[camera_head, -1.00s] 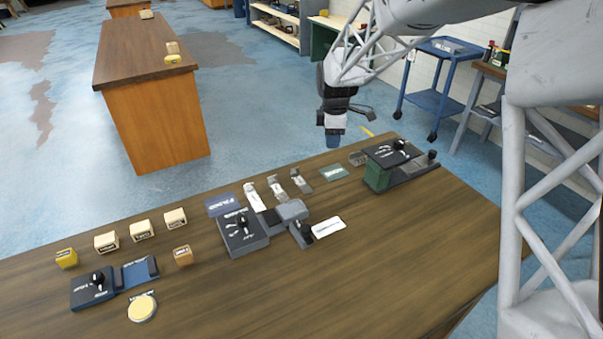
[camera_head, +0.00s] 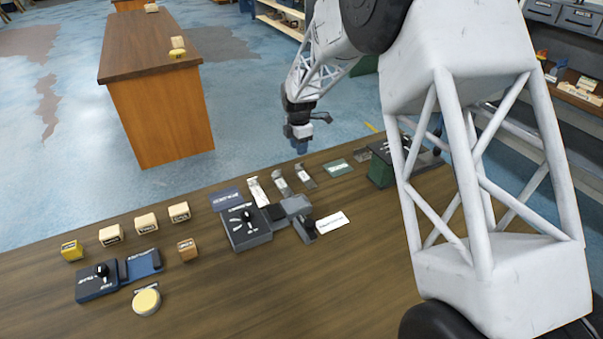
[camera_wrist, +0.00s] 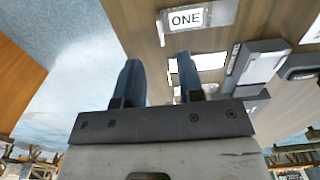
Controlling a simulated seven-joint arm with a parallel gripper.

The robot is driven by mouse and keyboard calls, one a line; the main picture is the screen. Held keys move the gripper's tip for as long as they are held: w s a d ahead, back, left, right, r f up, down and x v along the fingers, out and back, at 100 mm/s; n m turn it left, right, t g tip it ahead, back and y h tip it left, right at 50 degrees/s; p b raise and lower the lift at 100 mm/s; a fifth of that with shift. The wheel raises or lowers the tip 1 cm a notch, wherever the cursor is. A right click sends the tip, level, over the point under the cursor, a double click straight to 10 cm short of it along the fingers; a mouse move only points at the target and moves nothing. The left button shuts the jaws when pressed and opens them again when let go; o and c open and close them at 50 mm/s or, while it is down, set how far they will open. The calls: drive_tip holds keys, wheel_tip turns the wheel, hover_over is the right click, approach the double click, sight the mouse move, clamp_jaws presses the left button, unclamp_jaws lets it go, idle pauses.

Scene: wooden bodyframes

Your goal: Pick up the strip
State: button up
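Several flat pieces lie near the back edge of the table, and I cannot tell which one the task calls the strip. Three are narrow, silvery, labelled strips: a left one (camera_head: 257,190), a middle one (camera_head: 282,182) and a right one (camera_head: 306,176). In the wrist view, a silvery piece marked "ONE" (camera_wrist: 190,18) lies beyond my fingertips. Another pale labelled piece (camera_wrist: 210,61) is partly hidden by the right finger. My gripper (camera_head: 300,147) hangs around the table's back edge. In the wrist view (camera_wrist: 158,60) its two blue fingers are apart with nothing between them.
A dark fixture (camera_head: 246,228) with a knob stands in front of the strips. A white card (camera_head: 333,222) and a green plate (camera_head: 338,167) lie nearby. Several small blocks, including an orange one (camera_head: 187,249), stand at left. The table's (camera_head: 260,295) front is clear.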

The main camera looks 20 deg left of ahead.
sight(299, 164)
drive_tip(key=shift+f, duration=1.3)
drive_tip(key=shift+f, duration=2.6)
clamp_jaws()
